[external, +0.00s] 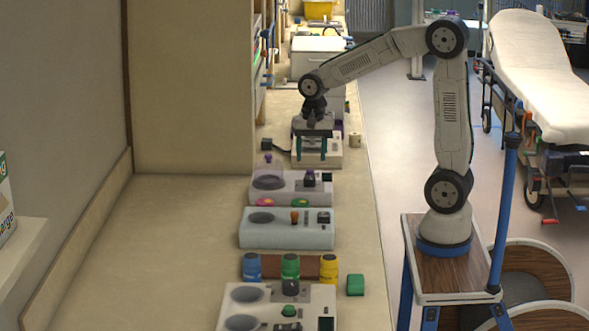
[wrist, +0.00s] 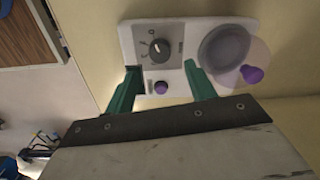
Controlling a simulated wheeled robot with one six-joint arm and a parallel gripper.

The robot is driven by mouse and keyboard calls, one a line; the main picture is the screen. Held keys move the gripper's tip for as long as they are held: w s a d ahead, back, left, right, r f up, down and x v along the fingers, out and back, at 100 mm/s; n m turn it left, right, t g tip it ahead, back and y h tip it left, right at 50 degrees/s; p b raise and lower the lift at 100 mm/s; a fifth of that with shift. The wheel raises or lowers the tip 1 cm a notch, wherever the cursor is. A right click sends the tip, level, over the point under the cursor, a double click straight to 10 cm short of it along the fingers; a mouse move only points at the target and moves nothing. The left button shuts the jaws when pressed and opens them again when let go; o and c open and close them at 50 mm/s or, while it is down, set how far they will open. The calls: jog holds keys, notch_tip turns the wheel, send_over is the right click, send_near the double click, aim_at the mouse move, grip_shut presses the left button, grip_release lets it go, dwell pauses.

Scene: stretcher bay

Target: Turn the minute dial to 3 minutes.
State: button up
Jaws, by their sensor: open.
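The minute dial (wrist: 158,50) is a dark round knob with a pale pointer mark on a grey panel of a white device (wrist: 173,28). Its scale marks are too small to read. A purple button (wrist: 160,87) sits below the dial in the wrist view. My gripper (wrist: 161,67) is open with its green fingers apart, one on each side of the panel, and nothing is between the tips. I cannot tell whether the fingers touch the device. In the external view my gripper (external: 312,155) hangs over a white device (external: 325,161) on the counter, and the dial is hidden.
A round grey-purple plate (wrist: 229,50) and a purple knob (wrist: 252,74) lie right of the right finger. Nearer on the counter stand similar devices (external: 287,237) and several coloured bottles (external: 290,265). The counter's left part is clear.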

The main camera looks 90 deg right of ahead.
aim_at(310, 178)
notch_tip(310, 178, down, 7)
jog(key=shift+w, duration=0.15)
jog(key=c, duration=1)
